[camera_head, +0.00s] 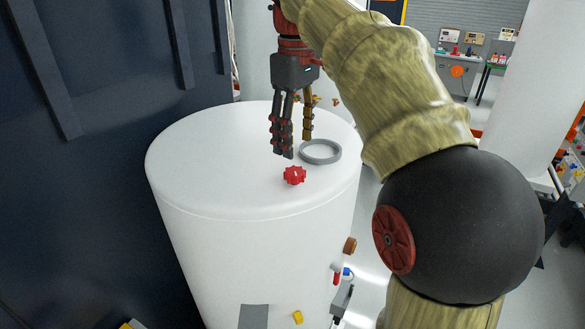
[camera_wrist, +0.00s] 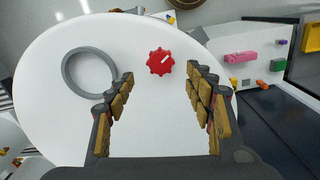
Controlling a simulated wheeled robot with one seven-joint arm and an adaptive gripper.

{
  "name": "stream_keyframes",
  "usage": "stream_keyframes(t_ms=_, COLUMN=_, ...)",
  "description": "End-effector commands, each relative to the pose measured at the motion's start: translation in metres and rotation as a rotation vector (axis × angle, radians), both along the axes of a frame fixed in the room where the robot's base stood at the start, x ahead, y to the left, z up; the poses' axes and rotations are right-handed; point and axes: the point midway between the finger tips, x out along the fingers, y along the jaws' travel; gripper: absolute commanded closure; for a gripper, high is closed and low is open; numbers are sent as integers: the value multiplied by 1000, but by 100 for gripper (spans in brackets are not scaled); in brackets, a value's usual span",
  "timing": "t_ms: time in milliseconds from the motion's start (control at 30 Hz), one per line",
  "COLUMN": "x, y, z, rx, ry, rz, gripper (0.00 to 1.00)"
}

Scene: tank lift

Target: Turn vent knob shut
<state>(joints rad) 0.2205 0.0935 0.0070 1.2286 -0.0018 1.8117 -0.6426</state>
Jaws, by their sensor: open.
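The vent knob (camera_head: 294,175) is a red, lobed knob on top of the white tank (camera_head: 205,165). In the wrist view the knob (camera_wrist: 160,62) has a white pointer mark and sits ahead of my fingertips, between their lines. A grey ring (camera_head: 320,152) lies beside it on the tank top; it also shows left of the knob in the wrist view (camera_wrist: 90,72). My gripper (camera_head: 292,148) points down above the tank top, just behind the knob in the head view. Its fingers are spread and empty, and apart from the knob. Its fingertips also show in the wrist view (camera_wrist: 160,82).
A dark blue wall (camera_head: 100,150) stands close to the tank's left. Small coloured parts stick out on the tank's right side, including a brown one (camera_head: 349,245). Benches with items (camera_head: 465,60) are far at the back right. The tank top's left part is clear.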

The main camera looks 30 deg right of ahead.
Motion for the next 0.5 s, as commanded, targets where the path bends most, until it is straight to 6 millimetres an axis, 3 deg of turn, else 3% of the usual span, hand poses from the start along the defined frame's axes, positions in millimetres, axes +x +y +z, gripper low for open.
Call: stream_keyframes(t_ms=500, x=0, y=1, z=-68, rx=1, ry=2, rz=1, gripper=47)
